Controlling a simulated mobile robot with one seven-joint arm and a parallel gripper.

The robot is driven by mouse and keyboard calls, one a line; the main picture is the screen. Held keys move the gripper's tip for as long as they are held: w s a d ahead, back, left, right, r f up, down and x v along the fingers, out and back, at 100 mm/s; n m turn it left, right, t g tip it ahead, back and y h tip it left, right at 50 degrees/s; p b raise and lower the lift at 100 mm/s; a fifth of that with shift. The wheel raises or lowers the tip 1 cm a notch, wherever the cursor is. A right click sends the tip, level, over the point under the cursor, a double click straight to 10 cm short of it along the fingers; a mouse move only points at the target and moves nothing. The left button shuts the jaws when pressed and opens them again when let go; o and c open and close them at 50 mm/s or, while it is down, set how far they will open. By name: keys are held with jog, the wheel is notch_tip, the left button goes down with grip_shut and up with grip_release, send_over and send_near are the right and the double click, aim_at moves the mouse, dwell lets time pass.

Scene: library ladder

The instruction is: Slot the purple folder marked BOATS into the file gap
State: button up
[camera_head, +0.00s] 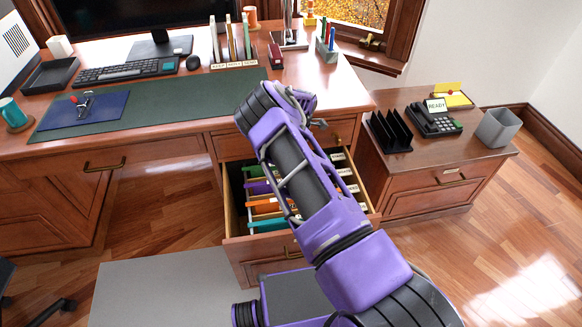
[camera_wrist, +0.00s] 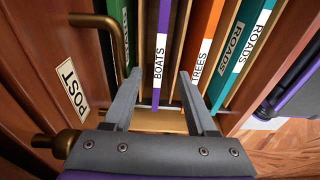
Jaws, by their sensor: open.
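The purple folder (camera_wrist: 156,94) with a white BOATS label stands in the open drawer, between a green folder (camera_wrist: 113,30) and an orange TREES folder (camera_wrist: 203,25). The purple folder also shows in the head view (camera_head: 258,187), partly hidden behind my arm. My gripper (camera_wrist: 160,78) is open in the wrist view, one finger on each side of the folder's edge; I cannot tell whether they touch it. In the head view my arm hides the gripper. On the desk, several upright files (camera_head: 231,42) stand in a row with spaces between them; I cannot tell which is the file gap.
A desk panel with a POST label (camera_wrist: 72,88) and brass handle (camera_wrist: 120,35) lies close left of the gripper. A maroon stapler-like object (camera_head: 275,55) sits beside the files. The green desk mat (camera_head: 150,105) is mostly clear.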

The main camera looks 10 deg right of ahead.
notch_tip(320, 180, up, 9)
jog(key=d+p, duration=0.1)
jog(key=shift+f, duration=0.15)
dwell(0.3)
